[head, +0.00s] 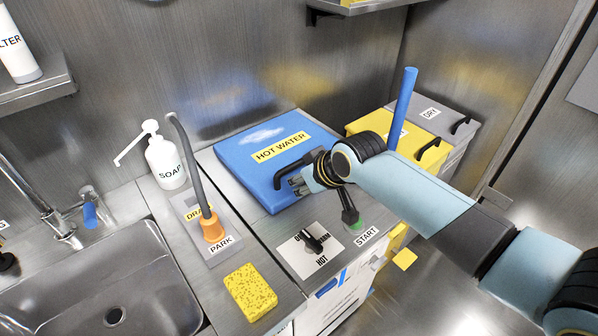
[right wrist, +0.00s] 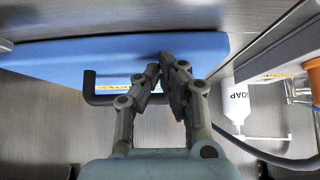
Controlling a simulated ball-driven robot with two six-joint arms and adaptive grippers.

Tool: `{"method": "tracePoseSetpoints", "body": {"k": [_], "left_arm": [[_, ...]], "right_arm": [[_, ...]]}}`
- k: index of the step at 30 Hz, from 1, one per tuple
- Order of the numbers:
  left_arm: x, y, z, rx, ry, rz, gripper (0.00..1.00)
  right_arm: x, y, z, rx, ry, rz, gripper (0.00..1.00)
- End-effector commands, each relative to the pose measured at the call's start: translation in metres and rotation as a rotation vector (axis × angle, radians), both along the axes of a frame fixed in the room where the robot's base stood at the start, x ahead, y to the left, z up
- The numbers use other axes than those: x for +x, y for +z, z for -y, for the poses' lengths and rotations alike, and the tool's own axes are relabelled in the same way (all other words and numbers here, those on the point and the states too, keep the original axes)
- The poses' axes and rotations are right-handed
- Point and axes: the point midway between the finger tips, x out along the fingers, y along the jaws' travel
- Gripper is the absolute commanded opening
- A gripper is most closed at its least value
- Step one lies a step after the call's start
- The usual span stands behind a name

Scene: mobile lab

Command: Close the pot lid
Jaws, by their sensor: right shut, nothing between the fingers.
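The blue pot lid (head: 236,157) with a yellow HOT WATER label lies flat or nearly flat on the steel counter in the head view. Its black bar handle (head: 288,168) is along its near right side. My right gripper (head: 297,186) is just in front of the handle, fingers pointing left. In the right wrist view the gripper (right wrist: 168,68) is shut with nothing between its fingers, and the handle (right wrist: 104,100) shows beside and behind them. The blue lid (right wrist: 70,58) spans the back there. Whether the fingers touch the handle I cannot tell. My left gripper is out of view.
Left of the lid are a soap bottle (head: 165,160), a grey drain hose with orange end (head: 213,228), a yellow sponge (head: 250,292) and a sink (head: 120,285). In front is a HOT knob (head: 314,243). Yellow and grey bins (head: 432,118) stand right.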

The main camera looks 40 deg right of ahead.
Motion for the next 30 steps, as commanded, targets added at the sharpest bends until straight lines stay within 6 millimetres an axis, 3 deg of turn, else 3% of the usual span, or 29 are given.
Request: {"method": "tracePoseSetpoints", "body": {"k": [13, 22, 30], "left_arm": [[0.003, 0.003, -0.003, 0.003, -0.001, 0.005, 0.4], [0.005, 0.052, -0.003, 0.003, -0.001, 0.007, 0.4], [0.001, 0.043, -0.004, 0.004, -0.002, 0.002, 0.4]], "right_arm": [[0.0, 0.0, 0.001, -0.001, 0.0, 0.001, 0.0], [0.008, 0.048, 0.003, -0.001, -0.003, 0.003, 0.0], [-0.041, 0.083, 0.007, -0.003, -0.001, 0.002, 0.0]]}}
